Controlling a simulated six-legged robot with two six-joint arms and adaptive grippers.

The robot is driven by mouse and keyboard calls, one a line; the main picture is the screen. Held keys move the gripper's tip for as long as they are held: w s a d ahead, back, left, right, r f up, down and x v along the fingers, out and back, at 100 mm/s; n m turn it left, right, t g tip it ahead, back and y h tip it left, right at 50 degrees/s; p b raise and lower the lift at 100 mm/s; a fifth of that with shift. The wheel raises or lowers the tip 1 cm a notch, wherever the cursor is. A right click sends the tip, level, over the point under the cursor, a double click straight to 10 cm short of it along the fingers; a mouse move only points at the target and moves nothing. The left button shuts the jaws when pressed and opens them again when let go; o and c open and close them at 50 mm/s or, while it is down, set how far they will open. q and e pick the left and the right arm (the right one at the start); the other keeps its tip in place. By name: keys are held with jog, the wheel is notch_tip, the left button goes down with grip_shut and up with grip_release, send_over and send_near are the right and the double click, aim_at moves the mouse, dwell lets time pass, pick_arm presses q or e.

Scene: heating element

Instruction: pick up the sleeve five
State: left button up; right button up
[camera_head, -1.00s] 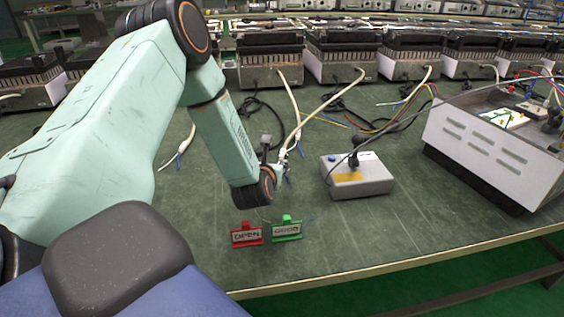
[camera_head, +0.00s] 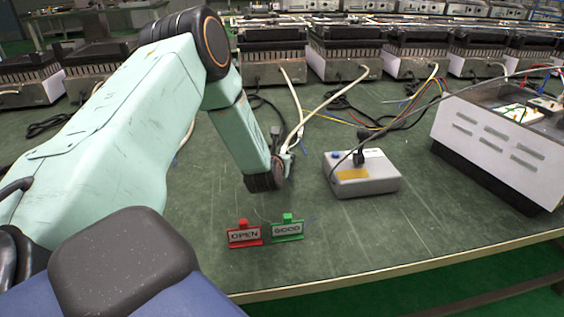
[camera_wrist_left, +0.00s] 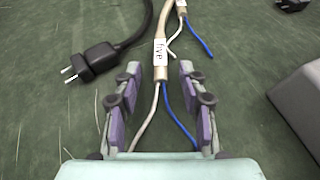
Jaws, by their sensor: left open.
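The sleeve five (camera_wrist_left: 160,52) is a white label with the word "five" around a beige cable in the left wrist view. White and blue wires come out of its near end. My left gripper (camera_wrist_left: 157,75) is open, with one finger on each side of the cable end. The sleeve lies between and just beyond the fingertips, and neither finger appears to touch it. In the head view my left arm reaches down to the cable ends (camera_head: 288,150), and its fingers are mostly hidden. My right gripper is not in view.
A black plug (camera_wrist_left: 98,58) lies left of the fingers. Another labelled cable (camera_wrist_left: 181,8) lies beyond. A grey switch box (camera_head: 362,174) stands to the right. Red OPEN (camera_head: 244,235) and green GOOD (camera_head: 287,229) signs stand nearer. A white tester (camera_head: 500,140) is at far right.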

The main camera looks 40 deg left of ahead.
pick_arm(q)
jog(key=shift+w, duration=0.2)
jog(key=shift+a, duration=0.1)
jog(key=shift+c, duration=0.4)
grip_shut()
